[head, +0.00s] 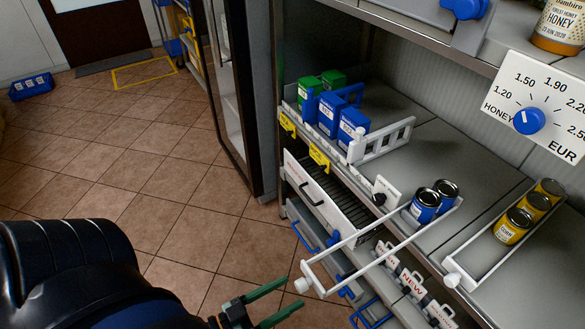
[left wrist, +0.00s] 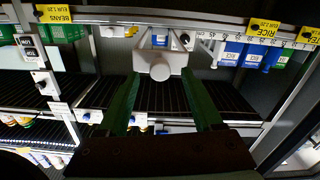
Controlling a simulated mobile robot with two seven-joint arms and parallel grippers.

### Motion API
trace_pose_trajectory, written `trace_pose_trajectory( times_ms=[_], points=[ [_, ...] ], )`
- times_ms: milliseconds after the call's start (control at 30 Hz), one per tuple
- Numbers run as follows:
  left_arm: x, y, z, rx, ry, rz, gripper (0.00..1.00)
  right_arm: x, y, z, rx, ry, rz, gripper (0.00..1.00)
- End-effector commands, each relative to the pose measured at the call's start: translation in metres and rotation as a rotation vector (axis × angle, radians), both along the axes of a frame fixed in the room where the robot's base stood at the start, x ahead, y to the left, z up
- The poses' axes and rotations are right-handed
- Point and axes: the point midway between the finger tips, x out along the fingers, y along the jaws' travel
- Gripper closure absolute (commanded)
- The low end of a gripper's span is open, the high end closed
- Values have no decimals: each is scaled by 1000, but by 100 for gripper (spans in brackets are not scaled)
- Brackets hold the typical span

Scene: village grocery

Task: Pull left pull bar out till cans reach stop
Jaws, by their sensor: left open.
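The left pull bar (head: 340,248) is a white frame standing well out over the shelf's front edge. Two blue cans (head: 425,206) sit at its inner end on the shelf, near the front. A white knob (head: 302,285) is on its outer end. My left gripper (head: 292,292) has green fingers and is open at the knob. In the left wrist view the knob (left wrist: 160,67) shows between and just ahead of the fingertips (left wrist: 160,80), with no clear contact. My right gripper is not in view.
A second pull bar (head: 470,268) with yellow cans (head: 513,226) sits to the right. Blue boxes (head: 325,117) stand on the shelf at the left. A white-fronted drawer (head: 318,195) and blue handles (head: 303,240) lie below.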

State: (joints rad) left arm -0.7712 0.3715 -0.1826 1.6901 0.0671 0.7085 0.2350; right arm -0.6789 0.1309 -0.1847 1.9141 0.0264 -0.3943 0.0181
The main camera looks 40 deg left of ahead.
Motion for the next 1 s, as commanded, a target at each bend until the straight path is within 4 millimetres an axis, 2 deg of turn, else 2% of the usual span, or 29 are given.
trace_pose_trajectory(
  times_ms=[33, 200, 433, 600, 1000],
  points=[
    [-12, 4, -3, 1, 7, -1, 33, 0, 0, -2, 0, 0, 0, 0],
    [-48, 17, -3, 1, 7, 0, 33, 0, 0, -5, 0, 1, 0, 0],
    [-83, 30, -2, 2, 3, -1, 33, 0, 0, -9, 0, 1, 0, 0],
    [-93, 34, -1, 2, 2, 0, 33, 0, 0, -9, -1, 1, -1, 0],
    [-93, 34, 0, 1, 1, 0, 33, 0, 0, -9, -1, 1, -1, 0]
  ],
)
